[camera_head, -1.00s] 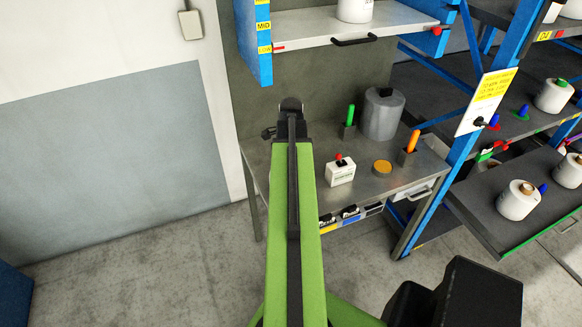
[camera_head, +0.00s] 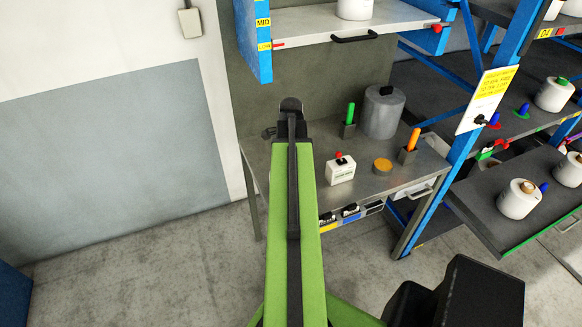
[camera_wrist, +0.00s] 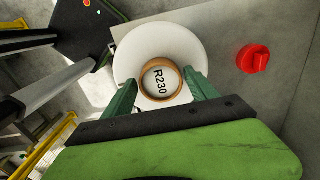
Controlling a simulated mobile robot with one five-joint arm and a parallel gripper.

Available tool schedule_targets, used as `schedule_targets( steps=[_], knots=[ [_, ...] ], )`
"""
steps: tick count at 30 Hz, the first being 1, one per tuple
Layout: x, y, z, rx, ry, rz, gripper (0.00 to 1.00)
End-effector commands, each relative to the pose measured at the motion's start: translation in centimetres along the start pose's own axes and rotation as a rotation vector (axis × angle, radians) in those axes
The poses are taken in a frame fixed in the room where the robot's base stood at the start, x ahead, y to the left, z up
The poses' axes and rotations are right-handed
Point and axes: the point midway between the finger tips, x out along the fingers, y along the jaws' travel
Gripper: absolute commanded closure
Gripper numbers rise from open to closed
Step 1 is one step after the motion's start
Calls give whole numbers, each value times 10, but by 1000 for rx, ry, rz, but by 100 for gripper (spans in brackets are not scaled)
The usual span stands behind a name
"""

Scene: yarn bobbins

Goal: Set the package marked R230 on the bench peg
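The package marked R230 (camera_wrist: 184,46) is a white bobbin with a brown core ring around the printed label, seen end-on in the wrist view. My gripper (camera_wrist: 161,80) has one green finger on each side of the core, and both appear to touch it. The finger contact is partly hard to see. In the head view my gripper and this package cannot be made out. I cannot tell which is the bench peg.
The bench also bears a grey drum (camera_head: 383,113), a white box with a red button (camera_head: 340,170) and a yellow disc (camera_head: 382,166). A shelf (camera_head: 310,27) hangs above. A blue rack (camera_head: 440,170) with bobbins stands right. A red knob (camera_wrist: 252,58) is beside the package.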

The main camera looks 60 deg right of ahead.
Motion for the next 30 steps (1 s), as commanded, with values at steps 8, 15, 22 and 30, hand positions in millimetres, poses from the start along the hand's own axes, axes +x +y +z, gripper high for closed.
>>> schedule_targets(
  steps=[8,15,22,30],
  knots=[
    [0,0,0,0,0,0,19],
    [-7,0,0,0,0,0,19],
    [-44,0,0,0,0,0,19],
    [-103,0,0,0,0,0,19]
  ],
)
